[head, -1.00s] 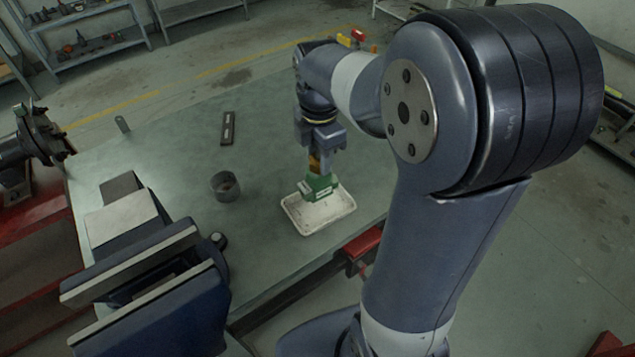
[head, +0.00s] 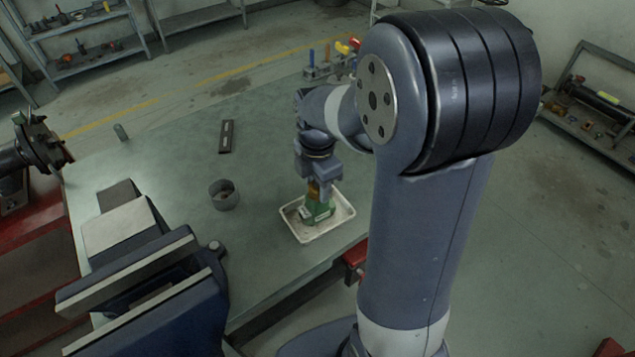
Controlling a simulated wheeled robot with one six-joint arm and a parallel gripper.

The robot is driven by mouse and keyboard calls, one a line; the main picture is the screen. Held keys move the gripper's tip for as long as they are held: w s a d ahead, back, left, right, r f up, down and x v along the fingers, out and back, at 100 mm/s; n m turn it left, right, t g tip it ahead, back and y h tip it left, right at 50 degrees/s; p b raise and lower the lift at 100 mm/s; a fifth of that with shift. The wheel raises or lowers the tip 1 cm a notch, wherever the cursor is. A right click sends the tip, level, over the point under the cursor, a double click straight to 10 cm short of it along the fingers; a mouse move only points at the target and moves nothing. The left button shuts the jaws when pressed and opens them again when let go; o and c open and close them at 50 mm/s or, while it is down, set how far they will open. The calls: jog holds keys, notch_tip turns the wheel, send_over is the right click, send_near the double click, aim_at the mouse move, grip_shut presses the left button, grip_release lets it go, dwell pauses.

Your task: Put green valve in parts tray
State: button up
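The green valve (head: 319,212) is inside the white parts tray (head: 346,212), near its middle, with its lower part within the rim. Whether it touches the tray floor is hard to tell. Its brassy upper part (head: 314,188) sits between the fingers of my gripper (head: 317,181). My gripper points down over the tray and appears shut on the valve's top. The fingertips are small and partly hidden in this view.
A round grey cup (head: 224,194) stands left of the tray. A dark flat bar (head: 227,136) lies farther back on the bench. A large blue vise (head: 150,290) is at the front left. A rack with coloured handles (head: 328,66) stands at the back. The bench between cup and bar is clear.

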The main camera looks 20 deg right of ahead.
jog(key=o, duration=0.3)
jog(key=shift+o, duration=0.2)
notch_tip(320, 180, up, 12)
jog(key=shift+r+p, duration=0.2)
jog(key=shift+p, duration=0.25)
jog(key=shift+f, duration=0.1)
notch_tip(320, 180, down, 12)
jog(key=shift+f+b, duration=0.1)
jog(key=shift+b, duration=0.25)
jog(key=shift+r, duration=1.7)
